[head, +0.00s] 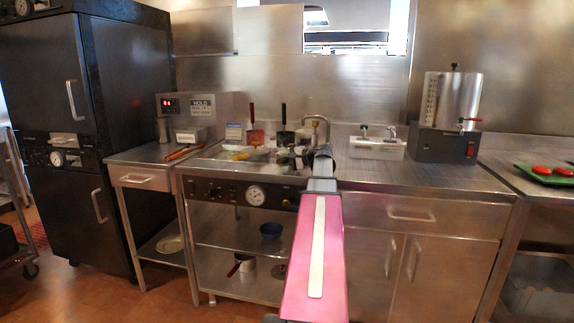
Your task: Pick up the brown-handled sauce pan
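My arm reaches forward from the bottom centre of the head view. My gripper (322,152) is at its far end, over the counter by the grill station. It is small and partly hidden by my arm, so I cannot tell whether it is open or shut. A small pan (244,263) with a reddish-brown handle sits on the low shelf under the station, below and left of my gripper. I cannot tell for sure that it is the brown-handled sauce pan. Brown-orange handles (183,152) lie at the station's left edge; what they belong to is unclear.
Red- and dark-handled utensils (256,133) stand at the back of the station. A blue bowl (270,230) is on the middle shelf. A dispenser (447,110) and a white box (377,148) stand to the right. The counter front right of centre is clear.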

